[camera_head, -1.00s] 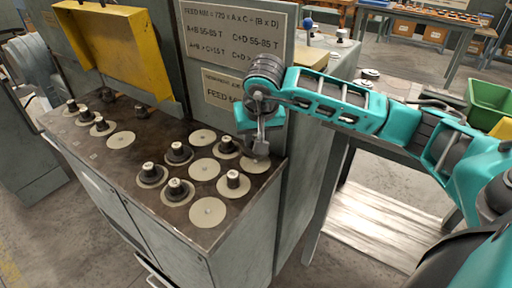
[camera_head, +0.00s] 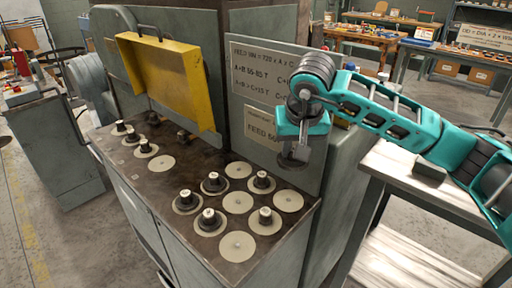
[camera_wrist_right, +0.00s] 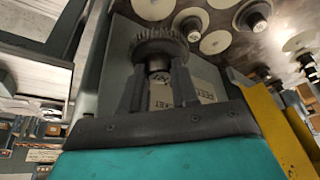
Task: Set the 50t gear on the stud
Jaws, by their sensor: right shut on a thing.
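My right gripper (camera_head: 297,140) is above the right end of the machine top. In the right wrist view its two dark fingers (camera_wrist_right: 159,78) are shut on the hub of a dark toothed gear (camera_wrist_right: 158,46). The gear also shows in the head view (camera_head: 291,160), below the fingers and clear of the top. Its tooth count cannot be read. Two short dark posts, perhaps studs, stand under the yellow cover; one (camera_head: 183,137) is nearer the front. I cannot tell which is the task's stud. My left gripper is out of view.
The dark machine top (camera_head: 195,160) carries several pale discs, some with black hubbed pieces. A bare disc (camera_head: 288,201) lies below the right gripper. The raised yellow cover (camera_head: 170,78) and upright sign panels (camera_head: 262,72) stand behind. A table (camera_head: 430,185) is at right.

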